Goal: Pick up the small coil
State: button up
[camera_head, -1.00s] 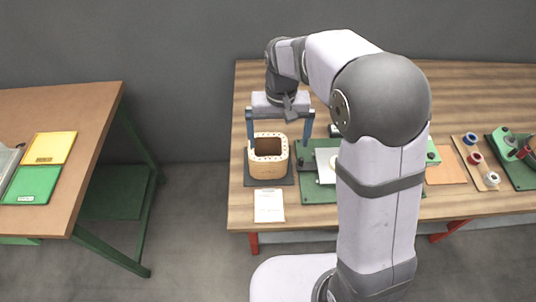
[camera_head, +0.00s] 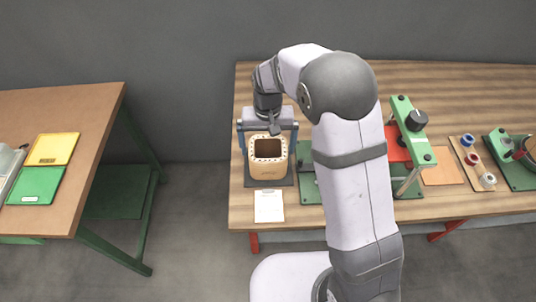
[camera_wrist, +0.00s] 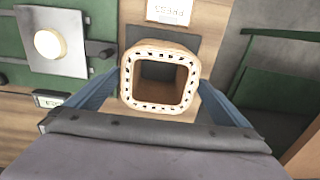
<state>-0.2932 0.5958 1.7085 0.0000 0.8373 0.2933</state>
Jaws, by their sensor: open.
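The small coil (camera_head: 268,157) is a tan, rounded-square hollow block with a ring of dark slots around its top opening. It stands upright on a dark mat (camera_head: 282,182) at the left end of the wooden workbench. My gripper (camera_head: 268,143) is open, with its blue fingers spread on the left and right of the coil. In the wrist view the coil (camera_wrist: 160,104) sits between the two fingers, with its top facing the camera. Whether a finger touches it I cannot tell.
A white card (camera_head: 269,206) lies in front of the mat. A green fixture (camera_head: 408,130) stands right of my arm, with an orange sheet (camera_head: 442,171) and several small spools (camera_head: 472,159) beyond. A separate table (camera_head: 95,110) with yellow and green pads stands left across a gap.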

aim_at(268, 155)
jog(key=shift+f, duration=0.25)
jog(key=shift+w+f+p, duration=0.1)
jog(key=shift+f+p, duration=1.1)
jog(key=shift+f, duration=1.35)
jog(key=shift+c, duration=0.3)
jog(key=c, duration=1.1)
jog(key=shift+r, duration=0.1)
jog(key=shift+c, duration=0.2)
jog(key=shift+w+r, duration=0.1)
notch_tip(268, 155, up, 10)
jog(key=b, duration=0.2)
jog(key=shift+b, duration=0.4)
